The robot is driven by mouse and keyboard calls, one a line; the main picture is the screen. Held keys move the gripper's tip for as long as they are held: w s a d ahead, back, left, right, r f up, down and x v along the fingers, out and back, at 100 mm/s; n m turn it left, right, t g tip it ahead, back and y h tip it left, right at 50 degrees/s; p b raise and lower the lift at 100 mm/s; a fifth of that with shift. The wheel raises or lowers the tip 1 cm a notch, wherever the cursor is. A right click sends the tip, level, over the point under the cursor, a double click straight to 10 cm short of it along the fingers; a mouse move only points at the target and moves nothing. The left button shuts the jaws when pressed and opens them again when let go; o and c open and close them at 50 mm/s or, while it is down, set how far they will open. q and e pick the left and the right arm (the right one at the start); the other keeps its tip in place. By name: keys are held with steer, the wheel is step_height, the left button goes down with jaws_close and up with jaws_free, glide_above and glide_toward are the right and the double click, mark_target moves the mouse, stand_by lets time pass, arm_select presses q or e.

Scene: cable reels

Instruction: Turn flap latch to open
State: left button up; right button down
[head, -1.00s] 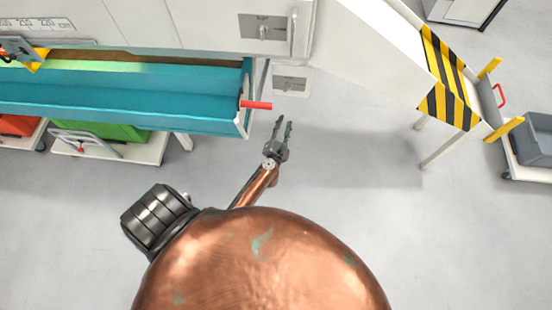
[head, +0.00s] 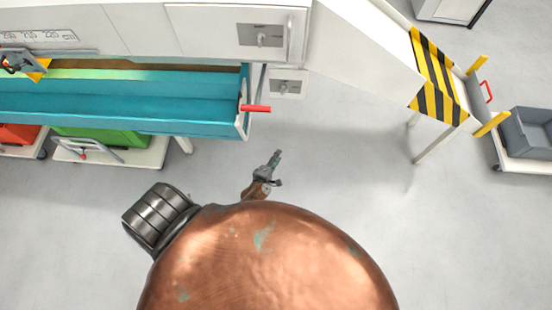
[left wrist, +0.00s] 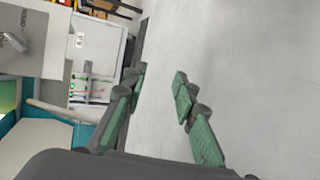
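A white machine housing has a turn latch on a grey plate (head: 262,37) and a second latch plate (head: 286,87) lower down. A red handle (head: 256,108) sticks out at the right end of the teal trough (head: 130,108). I cannot tell which of these is the flap latch. My left gripper (head: 274,168) is below and apart from the red handle and both plates, over bare floor. In the left wrist view its two green-padded fingers (left wrist: 160,78) are spread with nothing between them. A grey knob-like part (left wrist: 14,42) shows at that view's left edge. My right gripper is not in view.
A white chute (head: 362,50) with a black-yellow striped end (head: 438,78) stands at the right. A grey bin (head: 530,132) sits on a cart beyond it. A green bin (head: 105,135) is under the trough. The floor between is clear.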

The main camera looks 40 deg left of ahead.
mark_target(284, 93)
arm_select(q)
steer(key=shift+s+f, duration=0.2)
steer(key=shift+f, duration=0.05)
